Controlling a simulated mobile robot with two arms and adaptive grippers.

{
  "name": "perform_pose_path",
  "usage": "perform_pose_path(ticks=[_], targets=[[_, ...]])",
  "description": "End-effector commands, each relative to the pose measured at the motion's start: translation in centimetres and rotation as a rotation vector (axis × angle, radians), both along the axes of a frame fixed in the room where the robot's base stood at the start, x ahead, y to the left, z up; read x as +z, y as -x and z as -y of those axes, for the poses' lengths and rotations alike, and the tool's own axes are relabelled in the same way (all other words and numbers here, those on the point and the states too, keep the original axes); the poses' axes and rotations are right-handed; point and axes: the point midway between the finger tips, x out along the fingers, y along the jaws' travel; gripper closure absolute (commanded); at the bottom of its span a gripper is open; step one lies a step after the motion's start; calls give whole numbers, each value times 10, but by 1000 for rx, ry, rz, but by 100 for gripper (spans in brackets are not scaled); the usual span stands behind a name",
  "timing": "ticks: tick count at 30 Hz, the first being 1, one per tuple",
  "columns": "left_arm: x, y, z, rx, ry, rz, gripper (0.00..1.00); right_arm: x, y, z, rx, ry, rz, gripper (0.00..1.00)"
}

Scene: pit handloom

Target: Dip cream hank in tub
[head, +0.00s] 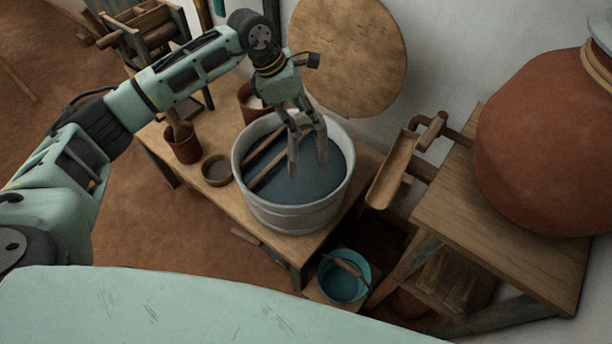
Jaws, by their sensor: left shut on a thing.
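The tub (292,217) is a round whitish-grey vessel holding dark blue liquid (312,182). It stands on a low wooden table. My left gripper (307,158) points down inside the tub's rim, with its fingertips at or in the liquid. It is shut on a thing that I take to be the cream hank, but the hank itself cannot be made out. The fingers and the dark liquid hide it. My right gripper is not in view.
Wooden sticks (268,165) lie across the tub's left side. A small bowl (217,170) and a brown pot (183,146) stand left of it on the table (208,205). A teal bucket (343,284) sits below. A large clay jar (545,140) stands at right.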

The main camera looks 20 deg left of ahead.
Motion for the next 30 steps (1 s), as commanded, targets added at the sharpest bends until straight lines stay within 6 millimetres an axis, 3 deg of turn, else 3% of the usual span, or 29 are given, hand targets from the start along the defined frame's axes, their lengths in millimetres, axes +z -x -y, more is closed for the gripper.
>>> perform_pose_path(ticks=[3,13,30], targets=[[19,-1,0,1,0,2,88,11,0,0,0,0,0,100],[55,0,0,0,1,1,88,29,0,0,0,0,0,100],[58,0,0,0,1,1,88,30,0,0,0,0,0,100]])
